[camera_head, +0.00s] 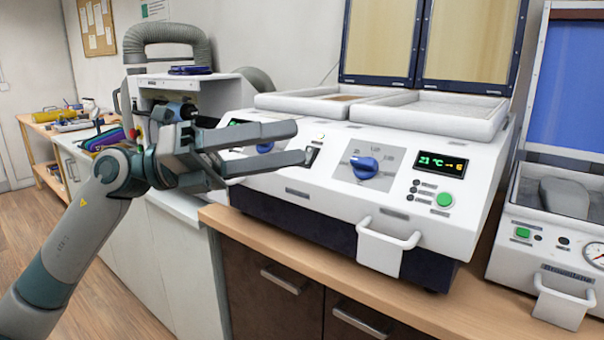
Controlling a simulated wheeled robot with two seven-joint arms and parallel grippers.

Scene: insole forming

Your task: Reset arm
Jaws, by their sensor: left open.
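My left gripper (305,143) is open and empty. Its arm comes in from the lower left, and its two fingers point right, in front of the left part of a white heating machine (320,195). The fingers hide part of the machine's left controls. The machine has blue knobs (365,167), a lit display (443,162) reading 21 °C, a green button (445,199) and a white front handle (388,244). I cannot tell whether a fingertip touches the panel. My right gripper is not in view.
Two raised framed lids (466,45) stand behind white trays (430,115) on the machine. A second machine (508,262) with a gauge and a grey form (564,197) stands at right. The wooden counter edge (330,262) runs below. Free floor (60,215) lies at left.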

